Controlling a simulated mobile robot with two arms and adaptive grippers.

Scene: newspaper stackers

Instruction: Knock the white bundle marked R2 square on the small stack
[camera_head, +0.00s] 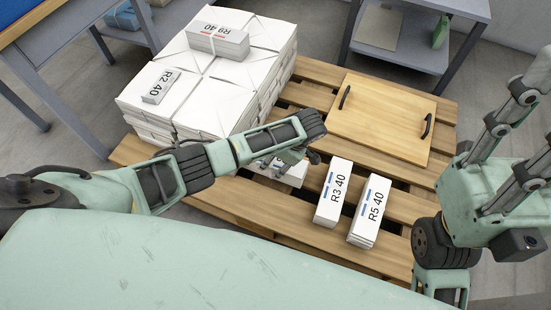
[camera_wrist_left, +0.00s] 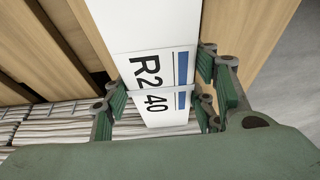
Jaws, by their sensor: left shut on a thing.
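The white bundle marked R2 40 with blue bars (camera_wrist_left: 150,70) lies between the fingers of my left gripper (camera_wrist_left: 163,98) in the left wrist view. The gripper is shut on it. A line crosses the bundle's face between R2 and 40. In the head view my left gripper (camera_head: 288,155) is low beside the large stack, and a white bundle (camera_head: 292,176) shows partly under it. The gripper hides most of that bundle and what is below it. My right gripper (camera_head: 510,140) is raised at the right, fingers apart and empty.
The large white stack (camera_head: 213,100) carries small bundles marked R2 40 (camera_head: 160,86) and R9 40 (camera_head: 218,40). Bundles R3 40 (camera_head: 333,193) and R5 40 (camera_head: 370,211) lie on the slatted pallet (camera_head: 285,210). A wooden board with two handles (camera_head: 382,118) lies behind them.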

